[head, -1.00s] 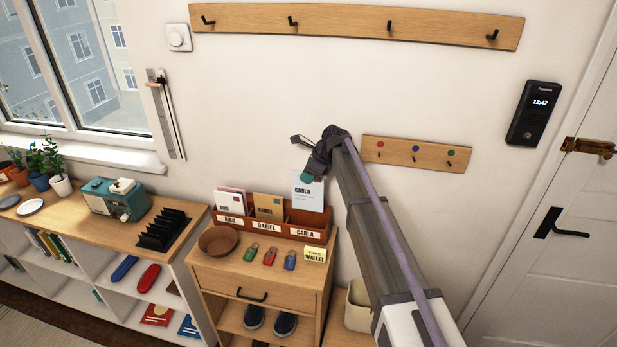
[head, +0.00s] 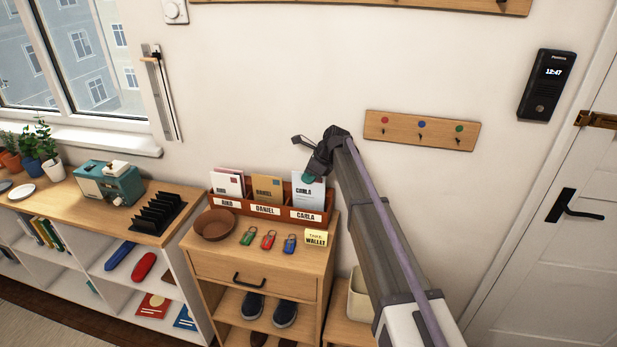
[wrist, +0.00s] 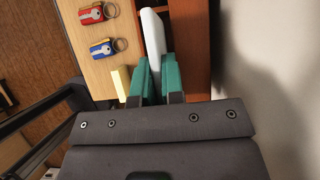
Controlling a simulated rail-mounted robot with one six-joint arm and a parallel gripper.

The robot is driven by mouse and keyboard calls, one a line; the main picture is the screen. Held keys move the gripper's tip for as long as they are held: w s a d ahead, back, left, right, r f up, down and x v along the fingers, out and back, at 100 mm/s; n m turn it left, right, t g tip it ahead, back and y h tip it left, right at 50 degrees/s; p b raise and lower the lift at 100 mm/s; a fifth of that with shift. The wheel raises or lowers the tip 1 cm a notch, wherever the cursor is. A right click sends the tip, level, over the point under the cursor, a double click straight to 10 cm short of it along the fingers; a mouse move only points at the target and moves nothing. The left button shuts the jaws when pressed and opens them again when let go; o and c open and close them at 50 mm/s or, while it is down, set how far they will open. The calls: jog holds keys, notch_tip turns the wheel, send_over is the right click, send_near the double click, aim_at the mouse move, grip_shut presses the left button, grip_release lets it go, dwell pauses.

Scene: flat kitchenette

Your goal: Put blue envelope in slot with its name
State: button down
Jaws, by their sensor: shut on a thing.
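The pale blue envelope (head: 308,194) marked CARLA is upright in the right compartment of the brown letter sorter (head: 258,210), above the label CARLA (head: 306,216). Its lower part is hidden behind the sorter's front. My gripper (head: 310,177) is at its top edge, with teal fingertips closed on it. In the wrist view my gripper (wrist: 155,78) has a fingertip on each side of the envelope (wrist: 153,33), which shows edge-on. I cannot tell whether it touches the compartment floor. A white envelope (head: 229,182) stands in the AIKO slot and a tan one (head: 267,188) in the DANIEL slot.
A brown bowl (head: 215,223), green, red and blue key tags (head: 268,240) and a yellow wallet note (head: 316,238) lie in front of the sorter. The wall is close behind it. A small hook board (head: 422,131) hangs to the right.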

jog(key=c, duration=1.1)
grip_release()
jog(key=shift+c, duration=0.2)
jog(key=p+v, duration=0.4)
jog(key=v, duration=0.1)
jog(key=p+v, duration=0.5)
jog(key=shift+r, duration=0.45)
jog(key=shift+d+r+p, duration=0.15)
jog(key=shift+p, duration=0.2)
jog(key=shift+f, duration=0.2)
